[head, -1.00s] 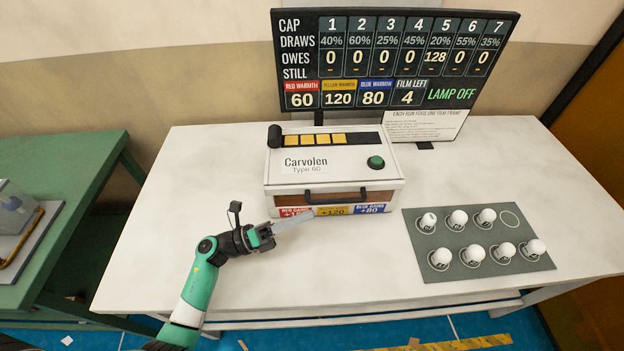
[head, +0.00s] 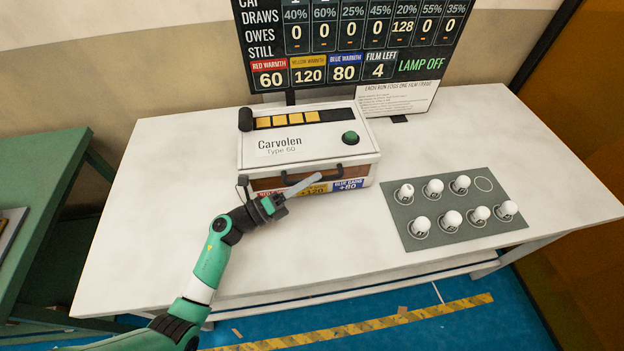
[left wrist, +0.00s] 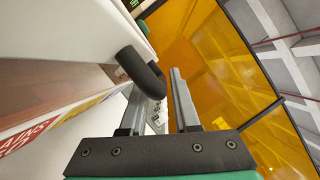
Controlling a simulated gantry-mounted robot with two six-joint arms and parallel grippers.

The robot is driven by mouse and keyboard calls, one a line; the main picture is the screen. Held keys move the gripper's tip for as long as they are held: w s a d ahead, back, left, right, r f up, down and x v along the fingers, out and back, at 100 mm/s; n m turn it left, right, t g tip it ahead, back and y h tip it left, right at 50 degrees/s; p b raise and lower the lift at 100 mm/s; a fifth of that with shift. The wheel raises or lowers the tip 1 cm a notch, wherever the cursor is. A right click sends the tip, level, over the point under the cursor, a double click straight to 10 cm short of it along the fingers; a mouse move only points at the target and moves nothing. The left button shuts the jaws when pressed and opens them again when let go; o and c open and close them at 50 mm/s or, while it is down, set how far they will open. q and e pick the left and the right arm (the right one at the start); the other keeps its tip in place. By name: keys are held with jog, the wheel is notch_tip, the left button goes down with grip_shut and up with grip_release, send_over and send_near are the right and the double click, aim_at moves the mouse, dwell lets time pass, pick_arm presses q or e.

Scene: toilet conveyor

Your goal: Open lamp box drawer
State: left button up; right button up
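The lamp box (head: 315,150), a white case labelled Carvolen Type 60, stands on the white table. Its brown drawer front (head: 355,172) looks shut. A dark handle (head: 341,167) crosses the drawer front, partly hidden by my gripper. My left gripper (head: 318,178) is at the handle, fingers pointing right along the box front. In the left wrist view the black handle (left wrist: 138,68) overlaps the tip of one finger, and the other finger stands apart from it on the outer side. The fingers are open with a gap between them. My right gripper is out of view.
A grey tray (head: 425,243) with several white bulbs lies to the right of the box. A scoreboard (head: 355,40) stands behind it, reading lamp off. Red, yellow and blue labels (head: 348,184) run below the drawer. The table front is clear.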

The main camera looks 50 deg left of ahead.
pick_arm(q)
jog(key=shift+w+d+r, duration=0.1)
jog(key=shift+w, duration=0.25)
grip_shut()
dwell(1.2)
